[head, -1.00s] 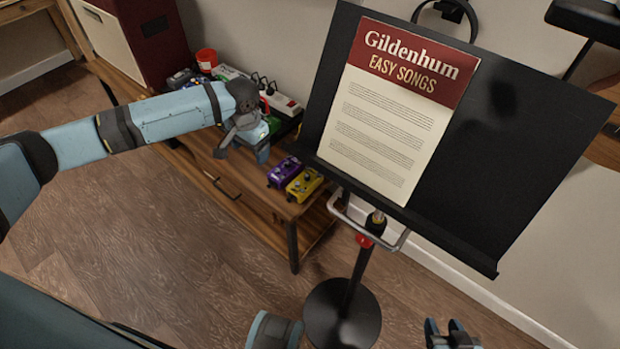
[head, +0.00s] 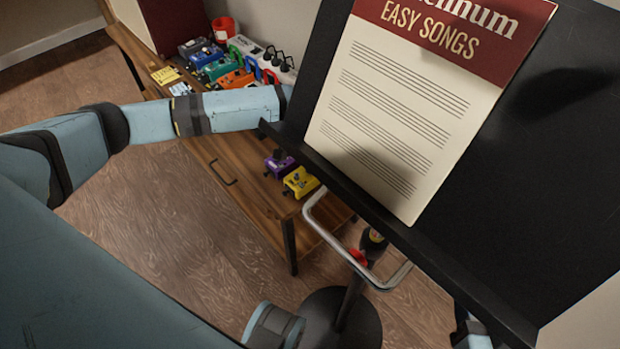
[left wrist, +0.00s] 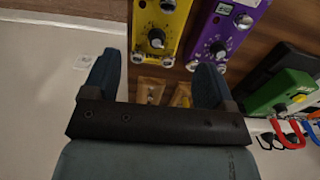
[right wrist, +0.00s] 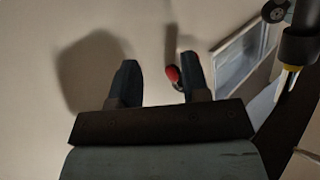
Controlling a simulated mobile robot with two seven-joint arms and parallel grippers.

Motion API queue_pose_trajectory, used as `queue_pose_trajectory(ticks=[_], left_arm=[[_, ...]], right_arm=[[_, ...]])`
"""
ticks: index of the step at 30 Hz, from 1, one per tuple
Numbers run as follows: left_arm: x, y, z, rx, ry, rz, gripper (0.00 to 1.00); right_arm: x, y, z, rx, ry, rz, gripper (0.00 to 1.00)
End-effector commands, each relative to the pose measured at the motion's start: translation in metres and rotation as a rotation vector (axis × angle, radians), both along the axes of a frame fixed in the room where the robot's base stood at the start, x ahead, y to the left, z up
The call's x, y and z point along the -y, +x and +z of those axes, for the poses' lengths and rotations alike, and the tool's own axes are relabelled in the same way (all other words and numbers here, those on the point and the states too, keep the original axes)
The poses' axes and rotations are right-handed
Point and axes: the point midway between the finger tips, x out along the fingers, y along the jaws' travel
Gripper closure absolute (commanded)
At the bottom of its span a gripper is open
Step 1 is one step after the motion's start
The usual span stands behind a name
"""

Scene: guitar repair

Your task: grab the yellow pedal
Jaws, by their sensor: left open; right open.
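The yellow pedal (head: 301,182) lies near the front right end of the low wooden table, beside the purple pedal (head: 279,163). In the left wrist view, the yellow pedal (left wrist: 160,28) shows at the top, just beyond and between the fingers of my left gripper (left wrist: 152,82). The purple pedal (left wrist: 230,30) is to its right there, beyond the right finger. My left gripper is open and empty; in the head view the music stand hides it. My right gripper (right wrist: 160,82) is open, with a small red part (right wrist: 173,74) showing near its right finger.
The black music stand (head: 560,190) with a song sheet (head: 410,110) blocks much of the head view. Its metal bar (head: 330,240) is close to the table's right end. Several other pedals (head: 237,78) and a red cup (head: 223,28) crowd the far part of the table (head: 225,165).

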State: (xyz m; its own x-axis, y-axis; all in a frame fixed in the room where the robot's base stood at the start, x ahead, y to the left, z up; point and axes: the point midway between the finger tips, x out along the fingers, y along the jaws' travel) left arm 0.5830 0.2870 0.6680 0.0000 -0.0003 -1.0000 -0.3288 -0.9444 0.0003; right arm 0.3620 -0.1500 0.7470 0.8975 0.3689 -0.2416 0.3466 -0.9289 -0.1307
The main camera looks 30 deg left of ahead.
Motion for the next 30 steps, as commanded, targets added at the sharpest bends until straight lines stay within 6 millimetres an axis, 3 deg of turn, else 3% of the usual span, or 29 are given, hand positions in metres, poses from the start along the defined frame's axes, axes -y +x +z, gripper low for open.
queue_pose_trajectory(ticks=[3, 11, 18, 28, 30], left_arm=[[0.0, 0.0, -0.021, -0.001, 0.001, 0.0, 0.21], [0.001, -0.001, -0.041, -0.001, 0.001, -0.001, 0.21], [0.003, -0.003, -0.076, 0.0, 0.0, 0.0, 0.21], [0.003, -0.003, -0.082, 0.0, 0.0, -0.001, 0.21], [0.003, -0.003, -0.082, 0.0, 0.0, -0.001, 0.35]], right_arm=[[-0.005, 0.003, 0.008, 0.049, 0.029, 0.009, 0.57], [-0.011, 0.006, 0.022, 0.113, 0.069, 0.02, 0.57], [-0.023, 0.008, 0.054, 0.258, 0.159, 0.051, 0.57], [-0.026, 0.007, 0.064, 0.288, 0.182, 0.058, 0.57], [-0.025, 0.007, 0.064, 0.287, 0.182, 0.058, 0.57]])
